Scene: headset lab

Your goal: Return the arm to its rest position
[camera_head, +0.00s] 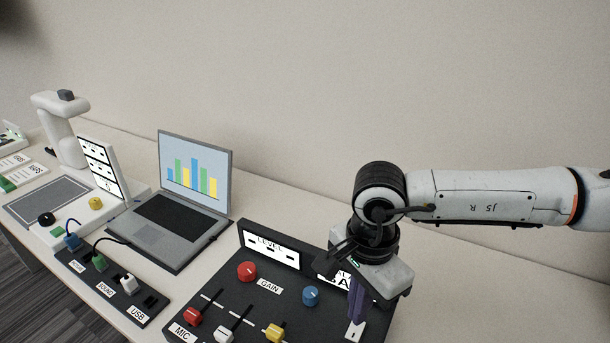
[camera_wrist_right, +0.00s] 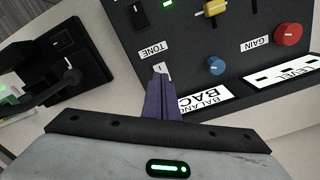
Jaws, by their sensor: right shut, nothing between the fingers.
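My right arm (camera_head: 490,196) comes in from the right in the head view. Its gripper (camera_head: 354,318) points down over the right part of the black mixer panel (camera_head: 262,277). In the right wrist view the purple fingers (camera_wrist_right: 160,80) are together with nothing between them. Their tips are near the white tag by the TONE label; I cannot tell whether they touch the panel. The gripper hides part of the panel and its back sign in the head view. My left gripper is not in view.
The panel carries a red knob (camera_head: 247,271), a blue knob (camera_head: 311,295) and several sliders. Left of it are a connector strip (camera_head: 113,285) and an open laptop (camera_head: 172,235). A white stand (camera_head: 62,130) is farther left. A wall runs behind the table.

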